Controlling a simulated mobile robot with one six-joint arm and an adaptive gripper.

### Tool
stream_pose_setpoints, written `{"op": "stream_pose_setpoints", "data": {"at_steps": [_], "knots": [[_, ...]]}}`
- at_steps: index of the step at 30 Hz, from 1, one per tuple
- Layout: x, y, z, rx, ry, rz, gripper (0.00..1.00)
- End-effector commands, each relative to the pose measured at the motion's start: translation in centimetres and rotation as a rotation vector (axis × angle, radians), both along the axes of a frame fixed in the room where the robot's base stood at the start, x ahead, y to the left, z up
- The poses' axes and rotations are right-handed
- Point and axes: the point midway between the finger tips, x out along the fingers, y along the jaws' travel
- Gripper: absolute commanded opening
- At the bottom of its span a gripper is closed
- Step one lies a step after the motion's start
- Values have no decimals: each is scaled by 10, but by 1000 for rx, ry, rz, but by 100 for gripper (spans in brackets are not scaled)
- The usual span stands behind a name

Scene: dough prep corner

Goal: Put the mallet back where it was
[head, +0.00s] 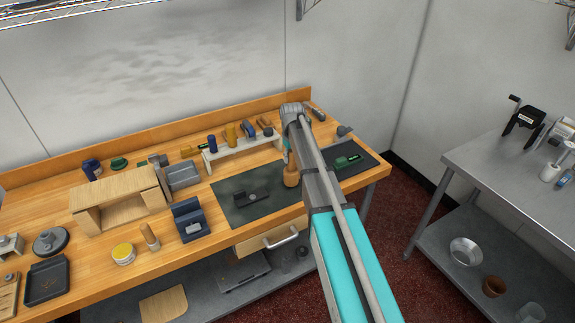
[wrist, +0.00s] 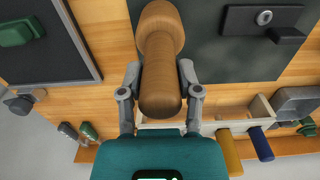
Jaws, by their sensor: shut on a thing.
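The wooden mallet (head: 291,179) is in my gripper, over the right part of the workbench. In the wrist view the mallet (wrist: 160,30) has its thick head away from the camera and its handle towards me. My gripper (wrist: 160,80) has one finger on each side of the handle and is shut on it. In the head view my gripper (head: 288,147) is partly hidden by my arm. The mallet is by the right edge of the dark mat (head: 228,208). I cannot tell whether it touches the surface below.
A dark latch-like fitting (head: 252,198) lies on the mat. A pale rack (head: 240,149) with blue and yellow handles stands behind. A dark panel with a green tool (head: 347,161) lies to the right. A wooden stand (head: 118,195) and blue block (head: 190,222) are left.

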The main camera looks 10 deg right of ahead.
Motion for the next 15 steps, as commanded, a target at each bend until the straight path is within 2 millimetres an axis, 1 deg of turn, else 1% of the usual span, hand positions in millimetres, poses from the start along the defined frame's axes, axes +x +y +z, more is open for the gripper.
{"op": "stream_pose_setpoints", "data": {"at_steps": [1, 6, 15], "knots": [[0, 0, -9, 0, 0, 0, 0], [0, 0, -18, 0, 0, 1, 0], [0, 1, -18, 0, 0, 1, 0]]}}
